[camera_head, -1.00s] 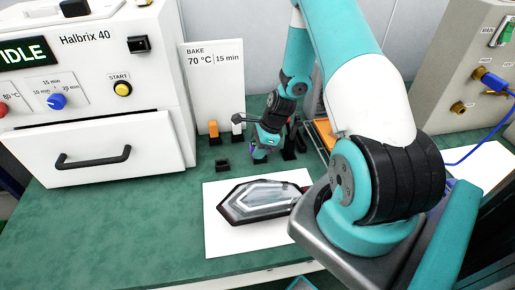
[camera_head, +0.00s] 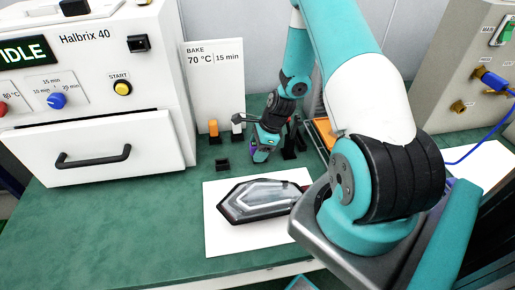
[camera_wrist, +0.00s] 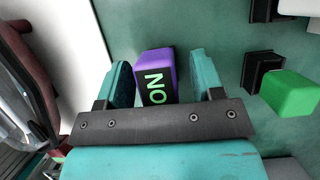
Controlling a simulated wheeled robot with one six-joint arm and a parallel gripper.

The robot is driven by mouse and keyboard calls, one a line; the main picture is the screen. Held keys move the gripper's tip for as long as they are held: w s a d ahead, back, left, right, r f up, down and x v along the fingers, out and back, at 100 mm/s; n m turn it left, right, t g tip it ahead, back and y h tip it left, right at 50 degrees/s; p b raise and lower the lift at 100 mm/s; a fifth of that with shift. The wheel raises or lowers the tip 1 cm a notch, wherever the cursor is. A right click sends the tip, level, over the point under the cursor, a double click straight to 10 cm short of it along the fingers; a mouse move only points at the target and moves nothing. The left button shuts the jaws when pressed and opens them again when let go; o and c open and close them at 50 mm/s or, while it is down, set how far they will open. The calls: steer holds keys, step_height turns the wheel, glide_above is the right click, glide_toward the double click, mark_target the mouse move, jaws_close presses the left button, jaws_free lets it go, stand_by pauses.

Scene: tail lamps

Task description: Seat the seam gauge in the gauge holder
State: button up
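A purple block with a black face lettered "NO" (camera_wrist: 156,74), which I take for the seam gauge, stands between my gripper's teal fingers in the wrist view. My gripper (camera_wrist: 160,82) is open around it, with a gap at the right finger and the left finger close beside it. In the head view my gripper (camera_head: 262,152) is low over the green bench, behind the white sheet, and mostly hides the block. A small empty black socket (camera_head: 222,165), which looks like the gauge holder, sits on the bench left of my gripper.
A tail lamp (camera_head: 262,200) lies on a white sheet (camera_head: 235,240) in front. Behind my gripper stand an orange block (camera_head: 213,127), a white block (camera_head: 237,123) and a green block (camera_wrist: 290,93) by black bases. The white oven (camera_head: 95,110) is left.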

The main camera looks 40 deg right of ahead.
steer(key=b+v, duration=0.1)
steer(key=v, duration=1.6)
steer(key=shift+d+r, duration=0.1)
steer(key=shift+r, duration=0.05)
stand_by(0.7)
